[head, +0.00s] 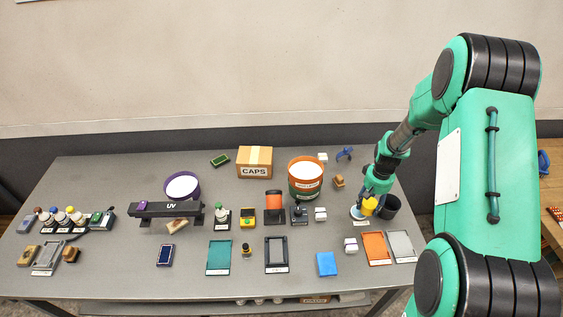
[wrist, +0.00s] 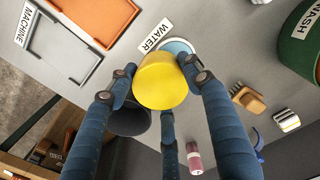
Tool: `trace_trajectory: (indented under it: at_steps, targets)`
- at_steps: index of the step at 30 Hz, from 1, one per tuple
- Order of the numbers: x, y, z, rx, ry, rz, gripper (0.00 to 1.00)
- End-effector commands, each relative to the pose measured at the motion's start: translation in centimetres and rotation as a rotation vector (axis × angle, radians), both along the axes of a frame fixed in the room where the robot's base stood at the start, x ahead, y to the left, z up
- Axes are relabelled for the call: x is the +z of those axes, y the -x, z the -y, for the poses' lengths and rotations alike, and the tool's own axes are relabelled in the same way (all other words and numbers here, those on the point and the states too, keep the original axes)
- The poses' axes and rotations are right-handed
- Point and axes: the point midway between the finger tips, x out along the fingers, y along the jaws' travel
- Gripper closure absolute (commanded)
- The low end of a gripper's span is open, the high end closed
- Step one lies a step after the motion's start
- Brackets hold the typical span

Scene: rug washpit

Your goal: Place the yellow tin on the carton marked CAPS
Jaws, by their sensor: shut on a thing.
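The yellow tin (wrist: 162,82) is a small yellow cylinder held between the fingers of my gripper (wrist: 160,85) in the wrist view. In the head view the tin (head: 370,204) is at the right part of the table, over or beside a pale blue round dish next to the WATER label; I cannot tell how high it is. The carton marked CAPS (head: 254,165) is a brown box with a tape strip on top, standing at the back middle of the table, well to the left of my gripper (head: 368,203). Its top looks clear.
An orange-and-green bucket (head: 306,182) with white contents stands between the carton and my gripper. A dark cup (head: 390,206) is just right of the tin. A small wooden brush (head: 339,181) and a blue item (head: 344,153) lie behind it. A purple-rimmed tub (head: 182,187) is left of the carton.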

Motion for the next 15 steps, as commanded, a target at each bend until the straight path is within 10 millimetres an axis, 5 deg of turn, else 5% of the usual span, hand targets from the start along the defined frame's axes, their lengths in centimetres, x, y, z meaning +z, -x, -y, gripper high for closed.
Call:
trace_trajectory:
  at_steps: [5, 15]
  targets:
    - [1.5, -0.1, 0.0, 0.0, 0.001, 0.002, 0.79]
    - [8.2, -0.1, 0.0, 0.0, 0.001, 0.003, 0.79]
